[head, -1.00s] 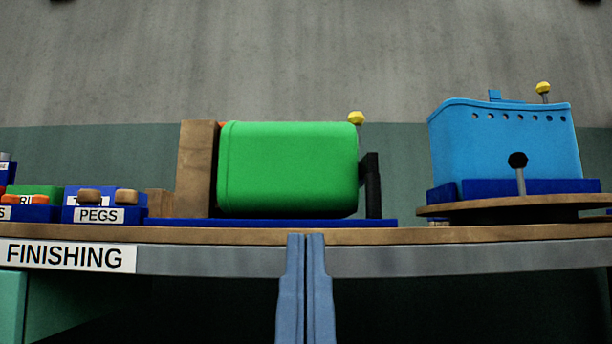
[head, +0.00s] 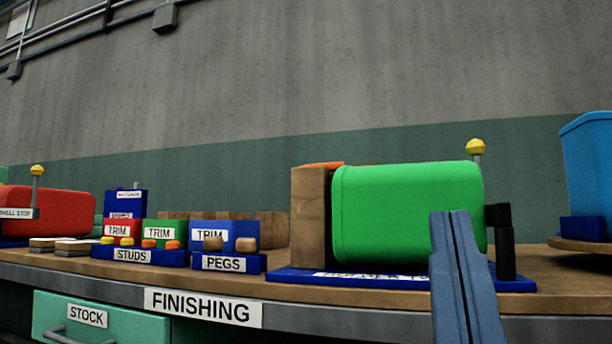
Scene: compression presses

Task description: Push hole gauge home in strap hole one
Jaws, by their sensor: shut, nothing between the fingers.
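My gripper (head: 450,213) rises from the bottom edge right of centre, its two blue-grey fingers together and empty. In the picture its tips overlap the lower right of a green tub (head: 400,210); I cannot tell the distance between them. A light-blue tub (head: 590,165) is cut off by the right edge. No holes show on its visible part. I cannot make out a hole gauge for certain. A yellow-knobbed post (head: 476,148) stands at the green tub's right end.
The green tub lies against a wooden block (head: 309,220) on a blue base (head: 285,277). Bins labelled STUDS (head: 132,256) and PEGS (head: 227,263) stand left of it on the wooden bench (head: 400,300). A red tub (head: 62,203) is at far left.

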